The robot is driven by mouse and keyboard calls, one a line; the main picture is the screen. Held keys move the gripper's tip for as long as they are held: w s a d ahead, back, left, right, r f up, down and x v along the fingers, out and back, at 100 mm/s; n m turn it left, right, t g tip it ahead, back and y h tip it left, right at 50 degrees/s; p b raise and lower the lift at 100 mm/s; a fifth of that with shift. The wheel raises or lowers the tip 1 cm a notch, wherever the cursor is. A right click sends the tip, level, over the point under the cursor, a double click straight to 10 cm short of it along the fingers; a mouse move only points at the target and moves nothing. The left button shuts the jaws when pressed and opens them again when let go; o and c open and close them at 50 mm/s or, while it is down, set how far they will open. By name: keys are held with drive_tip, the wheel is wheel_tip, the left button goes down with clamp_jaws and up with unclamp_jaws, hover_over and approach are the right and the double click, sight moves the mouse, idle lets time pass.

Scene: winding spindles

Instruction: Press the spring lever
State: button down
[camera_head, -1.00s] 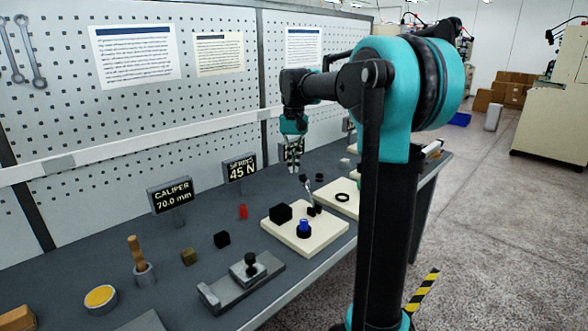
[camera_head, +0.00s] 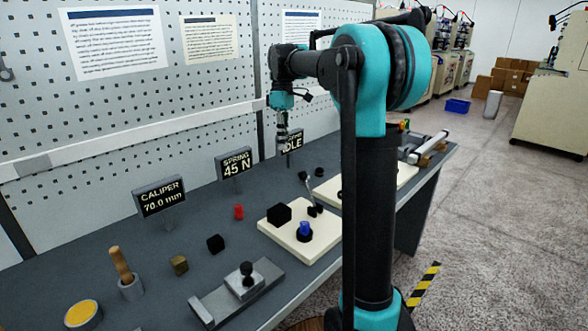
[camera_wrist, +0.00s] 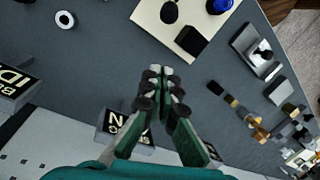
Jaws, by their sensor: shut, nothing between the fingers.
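The spring station is a cream board (camera_head: 275,232) on the bench, with a black block (camera_head: 279,214), a blue-topped round part (camera_head: 304,231) and a thin lever (camera_head: 308,190) that rises at a tilt from a black base. The spring display (camera_head: 234,163) behind it reads 45 N. My gripper (camera_head: 283,150) hangs above the bench, behind the lever and apart from it. In the wrist view my gripper's fingertips (camera_wrist: 158,80) are together and empty, just short of the board (camera_wrist: 148,18). There the black block (camera_wrist: 191,40) lies beyond the tips, and a dark knob (camera_wrist: 169,12) is farther off.
A caliper display (camera_head: 159,197) reads 70.0 mm. A red part (camera_head: 238,212), a small black cube (camera_head: 215,244) and a grey fixture (camera_head: 240,294) are on the bench to the left. A second cream board (camera_head: 385,185) lies to the right. The pegboard wall stands behind.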

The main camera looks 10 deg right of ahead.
hover_over(308, 189)
drive_tip(key=w+a, duration=0.4)
drive_tip(key=w+x, duration=0.1)
drive_tip(key=x, duration=0.7)
drive_tip(key=shift+w+d+f, duration=0.2)
drive_tip(key=shift+w+d, duration=0.1)
drive_tip(key=shift+w, duration=0.05)
